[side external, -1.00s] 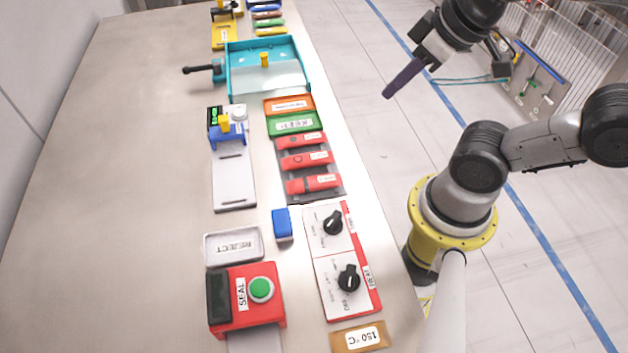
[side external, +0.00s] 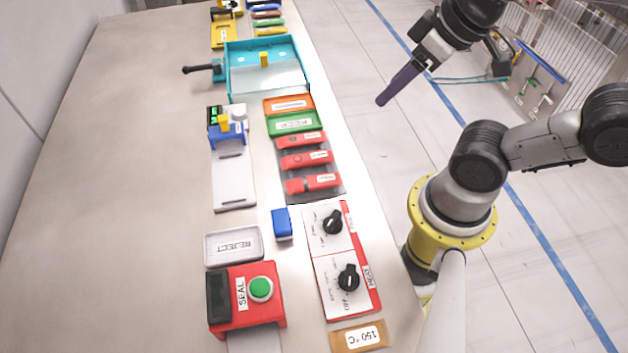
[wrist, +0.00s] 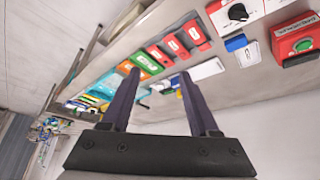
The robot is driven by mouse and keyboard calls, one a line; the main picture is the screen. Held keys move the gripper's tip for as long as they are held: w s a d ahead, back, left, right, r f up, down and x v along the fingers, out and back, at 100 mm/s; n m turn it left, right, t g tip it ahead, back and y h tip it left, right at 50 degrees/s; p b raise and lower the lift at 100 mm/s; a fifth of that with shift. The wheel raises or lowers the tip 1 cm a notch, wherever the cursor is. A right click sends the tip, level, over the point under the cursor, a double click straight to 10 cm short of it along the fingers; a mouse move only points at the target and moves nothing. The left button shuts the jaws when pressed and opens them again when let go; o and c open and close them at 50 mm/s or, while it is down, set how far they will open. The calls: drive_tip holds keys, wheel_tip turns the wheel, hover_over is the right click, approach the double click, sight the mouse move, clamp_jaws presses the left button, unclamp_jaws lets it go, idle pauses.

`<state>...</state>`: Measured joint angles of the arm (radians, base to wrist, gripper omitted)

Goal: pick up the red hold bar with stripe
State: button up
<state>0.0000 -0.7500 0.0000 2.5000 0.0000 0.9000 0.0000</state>
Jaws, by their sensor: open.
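Three red bars lie side by side on a dark mat (side external: 331,197) near the table's right edge: a far one (side external: 292,142), a middle one (side external: 299,161) and a near one (side external: 297,186). The near one seems to carry a band across it; the middle one seems to carry a ring. Their marks and labels are too small to read surely. My gripper (side external: 382,102) is up and to the right of the bars, beyond the table edge, empty. In the wrist view its fingers (wrist: 160,73) are apart, with red bars (wrist: 195,33) ahead of them.
Green (side external: 278,125) and orange (side external: 279,105) bars lie just beyond the red ones. A knob panel (side external: 324,246) and a blue block (side external: 282,224) are nearer. A grey slide plate (side external: 233,188) stands left. A teal tray (side external: 233,67) is further back. The table's left side is clear.

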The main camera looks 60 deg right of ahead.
drive_tip(key=shift+o, duration=0.6)
drive_tip(key=n+g, duration=0.6)
drive_tip(key=n, duration=0.3)
hover_over(314, 180)
wheel_tip(314, 180, down, 5)
wheel_tip(314, 180, down, 14)
drive_tip(key=shift+r, duration=0.15)
drive_tip(key=shift+c, duration=0.2)
